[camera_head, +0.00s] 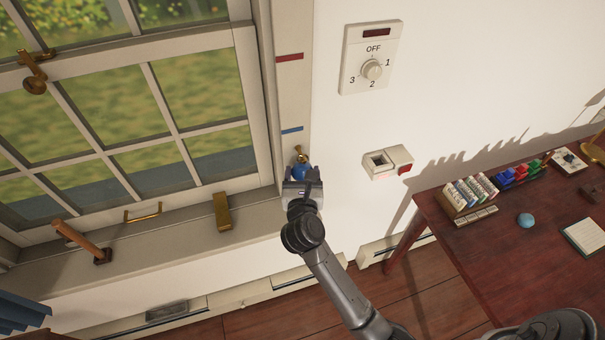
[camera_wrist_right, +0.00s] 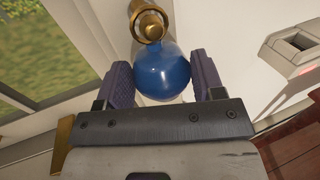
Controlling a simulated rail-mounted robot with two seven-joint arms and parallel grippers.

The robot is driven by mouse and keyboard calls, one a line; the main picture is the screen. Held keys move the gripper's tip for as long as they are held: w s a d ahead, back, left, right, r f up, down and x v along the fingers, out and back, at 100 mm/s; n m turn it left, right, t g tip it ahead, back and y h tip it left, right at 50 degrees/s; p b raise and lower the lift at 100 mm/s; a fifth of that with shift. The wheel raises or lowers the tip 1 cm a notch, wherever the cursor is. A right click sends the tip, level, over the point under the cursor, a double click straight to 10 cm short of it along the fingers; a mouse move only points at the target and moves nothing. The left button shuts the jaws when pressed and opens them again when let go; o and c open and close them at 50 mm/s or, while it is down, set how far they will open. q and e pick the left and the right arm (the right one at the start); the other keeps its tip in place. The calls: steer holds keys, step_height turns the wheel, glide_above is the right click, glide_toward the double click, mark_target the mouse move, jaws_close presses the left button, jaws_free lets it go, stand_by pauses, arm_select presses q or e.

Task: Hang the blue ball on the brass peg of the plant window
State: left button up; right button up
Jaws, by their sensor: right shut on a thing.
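The blue ball (camera_head: 300,172) is between the fingers of my right gripper (camera_head: 302,180), beside the right side of the window frame (camera_head: 272,100). In the right wrist view the ball (camera_wrist_right: 163,75) sits between the two purple finger pads of the gripper (camera_wrist_right: 164,82), which is shut on it. A brass ring (camera_wrist_right: 138,8) and a rounded brass knob (camera_wrist_right: 150,27) show at the top of the ball. The ring seems to surround the knob; I cannot tell whether it hangs on it. Brass also shows just above the ball in the head view. My left gripper is not in view.
Blue and red marks (camera_head: 290,57) are on the frame. A brass block (camera_head: 222,212) and a wooden handle (camera_head: 82,242) are at the sill. A dial panel (camera_head: 372,58) and a switch box (camera_head: 388,162) are on the wall. A red-brown desk (camera_head: 480,265) stands right.

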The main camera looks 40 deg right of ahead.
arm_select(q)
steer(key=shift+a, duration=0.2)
arm_select(e)
steer(key=o, duration=1)
